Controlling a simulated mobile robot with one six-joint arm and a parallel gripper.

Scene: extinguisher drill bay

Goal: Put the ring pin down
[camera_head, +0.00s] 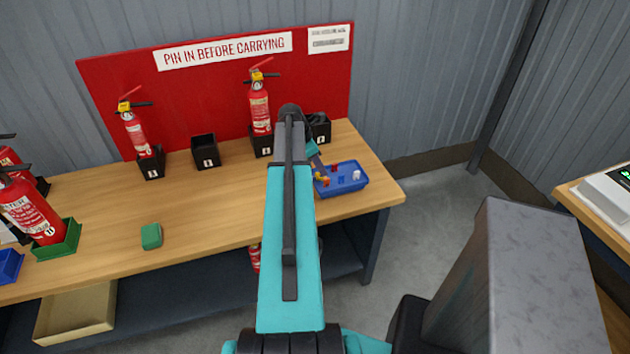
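My teal and grey arm reaches over the wooden workbench, and my gripper (321,174) is at the left part of a small blue tray (348,188) near the bench's right end. The gripper is small and partly hidden by my own arm, so I cannot tell whether its fingers are open or shut. Small orange, red and white items show in or over the tray. I cannot make out which of them, if any, is the ring pin, or whether the gripper holds it.
Red extinguishers stand in black holders at the back, one at left (135,132) and one in the middle (259,108). An empty black holder (205,152) stands between them. A green block (151,236) lies on the bench. More extinguishers (32,210) stand far left. The bench front is mostly clear.

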